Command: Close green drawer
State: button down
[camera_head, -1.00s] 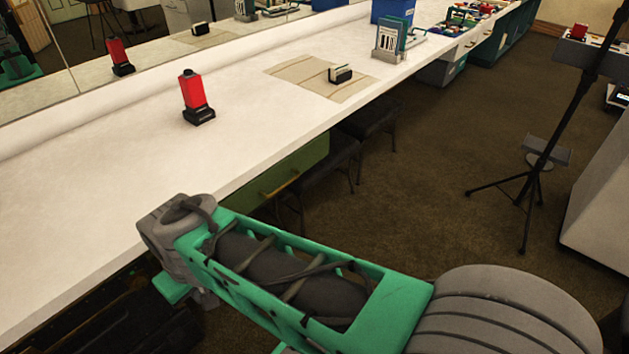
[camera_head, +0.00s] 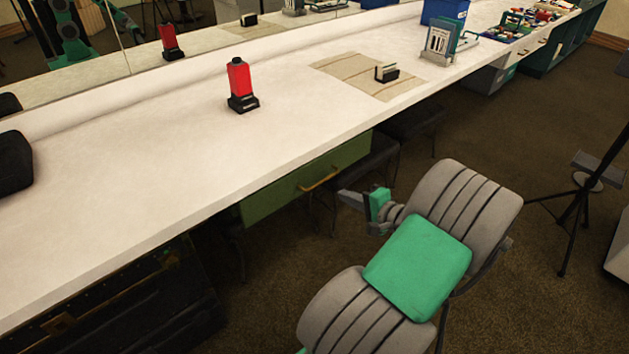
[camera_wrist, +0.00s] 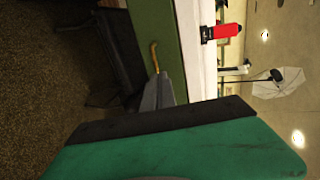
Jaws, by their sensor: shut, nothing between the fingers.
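The green drawer (camera_head: 285,190) is under the white counter in the head view, with a brass-coloured bar handle (camera_head: 320,180) on its front. Its front looks to stand out a little from under the counter edge; how far is hard to tell. My gripper (camera_head: 350,198) is to the right of the handle in the head view, apart from the drawer front, and is shut and empty. In the wrist view the drawer front (camera_wrist: 150,22) and its handle (camera_wrist: 154,57) appear turned sideways, with a grey finger (camera_wrist: 158,92) close to the handle in the picture.
The white counter (camera_head: 150,170) bears a red bottle-like item (camera_head: 240,80) on a black base, a mat (camera_head: 360,75) with a small card holder (camera_head: 387,73), and a blue box (camera_head: 443,12). Dark stools (camera_head: 370,160) stand under it. A black trunk (camera_head: 120,310) sits lower left.

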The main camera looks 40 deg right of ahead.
aim_at(307, 176)
jog(key=x, duration=0.4)
jog(key=b+x, duration=0.1)
jog(key=x, duration=0.4)
jog(key=r+b+x, duration=0.1)
jog(key=x, duration=0.3)
jog(key=shift+w, duration=0.45)
